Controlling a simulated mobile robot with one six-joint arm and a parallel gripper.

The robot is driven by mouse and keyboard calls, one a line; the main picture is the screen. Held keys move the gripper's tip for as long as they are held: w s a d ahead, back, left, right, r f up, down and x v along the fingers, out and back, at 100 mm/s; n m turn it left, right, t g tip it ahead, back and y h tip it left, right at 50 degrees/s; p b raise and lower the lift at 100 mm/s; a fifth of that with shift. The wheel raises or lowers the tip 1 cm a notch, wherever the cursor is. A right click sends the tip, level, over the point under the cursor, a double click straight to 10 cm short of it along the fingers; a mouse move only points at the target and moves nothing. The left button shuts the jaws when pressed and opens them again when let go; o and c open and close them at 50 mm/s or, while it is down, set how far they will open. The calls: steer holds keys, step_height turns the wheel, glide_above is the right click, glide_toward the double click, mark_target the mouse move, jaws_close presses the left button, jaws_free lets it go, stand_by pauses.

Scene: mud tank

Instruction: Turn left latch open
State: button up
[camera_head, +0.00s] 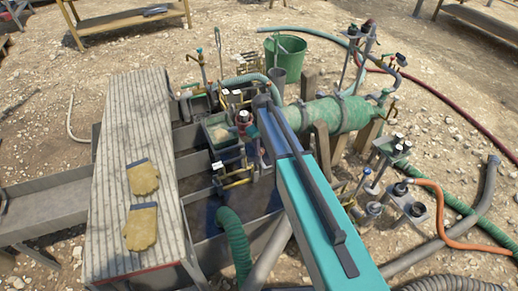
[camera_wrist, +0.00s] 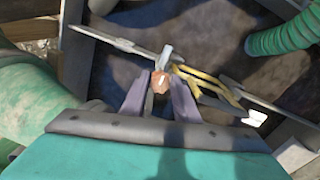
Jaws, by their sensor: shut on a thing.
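In the wrist view my gripper (camera_wrist: 157,88) has its two grey-purple fingers close together around a small orange-brown knob (camera_wrist: 160,80) with a pale metal lever tip above it. This looks like the left latch's handle, on a thin metal bar across the dark tank opening. The fingers hide its lower part, and I cannot tell how far it is turned. In the head view my teal arm reaches in from the bottom right and hides the fingertips and the knob.
A yellow bracket (camera_wrist: 210,85) lies just right of the knob. A green hose (camera_wrist: 285,38) is at the upper right.

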steer(key=shift+w+a+r, duration=0.15)
steer(key=shift+w+a, duration=0.05)
steer(key=shift+a, duration=0.1)
steer(key=o, duration=1.1)
steer(key=shift+c, duration=0.2)
steer(key=shift+s+d, duration=0.1)
step_height(320, 180, up, 14)
steer(key=shift+b, duration=0.3)
steer(key=shift+f, duration=0.25)
